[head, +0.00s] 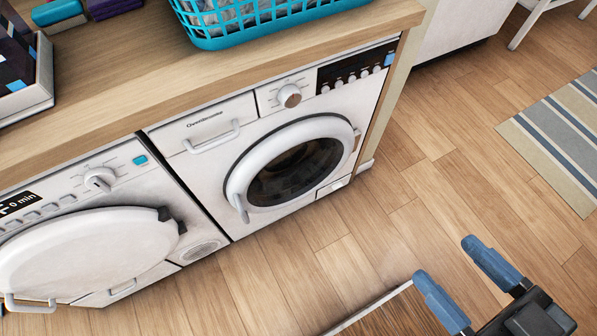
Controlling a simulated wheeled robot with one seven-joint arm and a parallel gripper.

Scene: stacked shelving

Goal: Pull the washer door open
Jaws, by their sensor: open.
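The washer (211,162) is the white machine under the wooden counter, with a drawer at its upper left and a dial on top. Its round door (243,166) has a white ring around dark glass and looks shut against the front. The door handle (240,208) sticks out at the ring's lower left, and a hinge shows on the right side. My gripper (445,258), with two blue fingers, is at the lower right. It is open and empty, well apart from the door.
A second white machine (180,253) with a solid round door (85,250) stands left of the washer. The counter (110,95) holds a teal basket (270,22). A wooden-surfaced object (395,315) shows at the bottom. Bare floor lies before the washer; a striped rug (560,140) is right.

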